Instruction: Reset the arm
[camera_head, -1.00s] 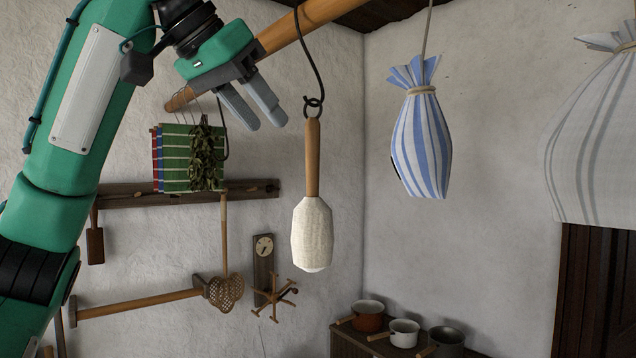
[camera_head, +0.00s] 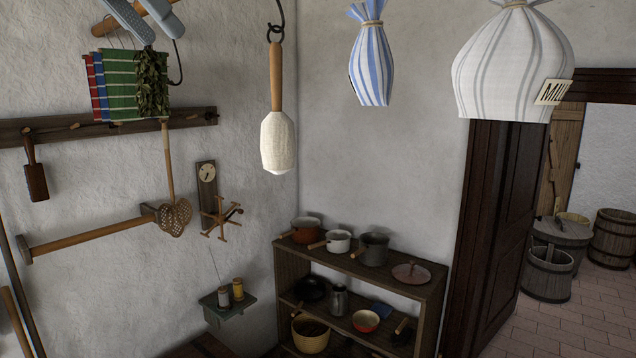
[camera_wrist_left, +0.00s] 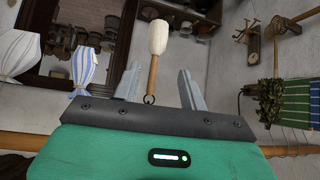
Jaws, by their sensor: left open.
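My left gripper (camera_head: 146,15) shows only by its grey fingertips at the top left edge of the head view; the rest of it is out of frame. In the left wrist view its two fingers (camera_wrist_left: 160,88) stand apart with nothing held. A white-headed tool with a wooden handle (camera_head: 277,140) hangs from a dark hook, to the right of the fingers in the head view. In the left wrist view this tool (camera_wrist_left: 157,38) shows between and beyond the fingers, and I cannot tell how far off. My right gripper is in neither view.
A blue-striped bag (camera_head: 371,65) and a larger grey-striped bag (camera_head: 512,65) hang at right. Striped cloths (camera_head: 117,85) and a dried bundle (camera_head: 152,84) hang by the left wall rail (camera_head: 190,119). A shelf with pots (camera_head: 432,310) stands in the corner. An open doorway is at right.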

